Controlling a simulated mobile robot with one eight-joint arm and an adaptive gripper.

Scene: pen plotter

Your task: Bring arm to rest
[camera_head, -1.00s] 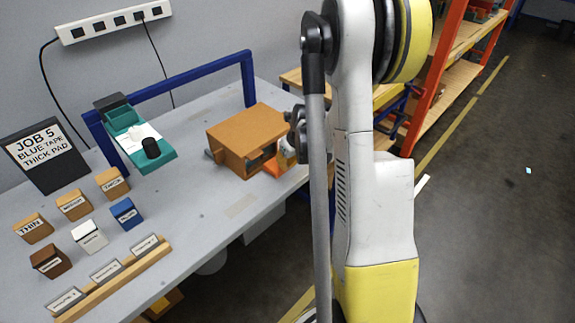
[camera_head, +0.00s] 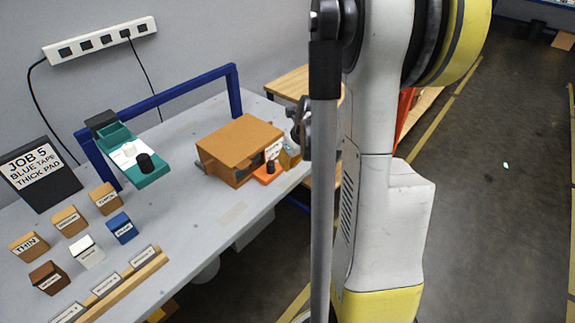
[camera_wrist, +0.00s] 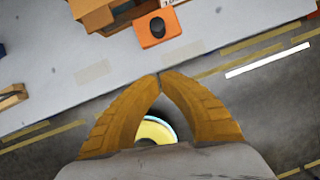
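My arm stands large in the right half of the head view, white and yellow with a grey tube in front. In the wrist view my gripper (camera_wrist: 160,75) shows two tan fingers with their tips together. It is shut, with nothing seen between the tips. It is above the strip of floor beside the bench (camera_wrist: 50,85). In the head view its wrist part is partly hidden behind the grey tube, right of the brown box (camera_head: 236,145). An orange block with a black knob (camera_wrist: 157,30) lies on the bench, apart from the fingers in the wrist view.
On the bench are a teal device (camera_head: 135,155), a job sign (camera_head: 40,175), several small labelled blocks (camera_head: 122,228) and a wooden rail (camera_head: 125,283). A blue frame (camera_head: 170,95) rises behind. Floor (camera_head: 490,200) at right looks clear.

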